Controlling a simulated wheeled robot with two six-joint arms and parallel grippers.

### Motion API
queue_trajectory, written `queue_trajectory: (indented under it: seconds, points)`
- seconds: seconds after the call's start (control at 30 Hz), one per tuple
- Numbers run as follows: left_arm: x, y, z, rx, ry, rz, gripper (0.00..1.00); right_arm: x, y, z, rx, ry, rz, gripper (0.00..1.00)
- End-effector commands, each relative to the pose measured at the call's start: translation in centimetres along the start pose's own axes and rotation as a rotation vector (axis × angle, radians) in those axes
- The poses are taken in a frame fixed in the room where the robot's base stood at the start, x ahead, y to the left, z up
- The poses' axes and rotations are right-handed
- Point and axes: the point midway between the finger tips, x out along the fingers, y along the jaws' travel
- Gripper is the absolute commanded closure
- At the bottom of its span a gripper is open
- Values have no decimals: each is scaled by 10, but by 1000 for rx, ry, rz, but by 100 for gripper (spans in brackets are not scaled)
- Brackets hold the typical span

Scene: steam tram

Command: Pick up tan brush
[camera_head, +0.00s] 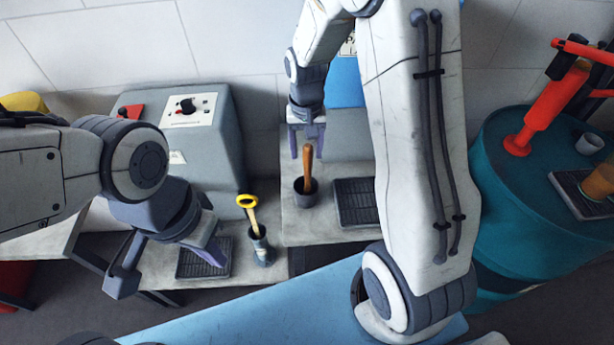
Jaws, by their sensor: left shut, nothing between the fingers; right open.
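The tan brush (307,166) stands upright with its brown-tan handle up in a dark round cup (306,193) on the grey counter. Its lower end is hidden in the cup. My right gripper (306,150) points down, open, over the handle. The fingers appear on either side of the handle's top; I cannot tell whether they touch it. My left gripper (212,252) is shut and empty, low on the left over a lower grey counter.
A yellow-handled tool (250,212) stands in a grey holder (262,248) left of the cup. Dark grilles (357,202) lie on the counters. A grey machine (220,130) stands behind; a teal drum (515,210) with a red tool (540,112) is at right.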

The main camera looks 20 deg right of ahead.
Motion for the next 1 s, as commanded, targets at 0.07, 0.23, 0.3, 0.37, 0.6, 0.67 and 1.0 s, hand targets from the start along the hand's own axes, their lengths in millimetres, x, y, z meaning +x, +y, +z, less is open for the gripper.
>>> queue_trajectory:
  seconds: [0.07,0.23,0.3,0.37,0.6,0.67,1.0]
  points:
    - [-2,0,0,0,0,0,100,5,0,0,0,-2,0,39]
    - [-12,1,-1,0,0,0,100,22,3,0,0,-6,2,39]
    - [-16,1,-1,-1,0,0,100,33,4,0,-1,-6,2,39]
    - [-16,1,-1,-1,0,0,100,42,4,-1,-1,-5,1,39]
    - [-18,1,-1,-1,0,0,100,56,4,-2,-1,1,0,39]
    - [-18,1,-1,-1,0,0,100,56,4,-2,-1,1,-1,39]
    - [-17,1,-1,-1,0,0,100,56,4,-2,-1,1,-1,100]
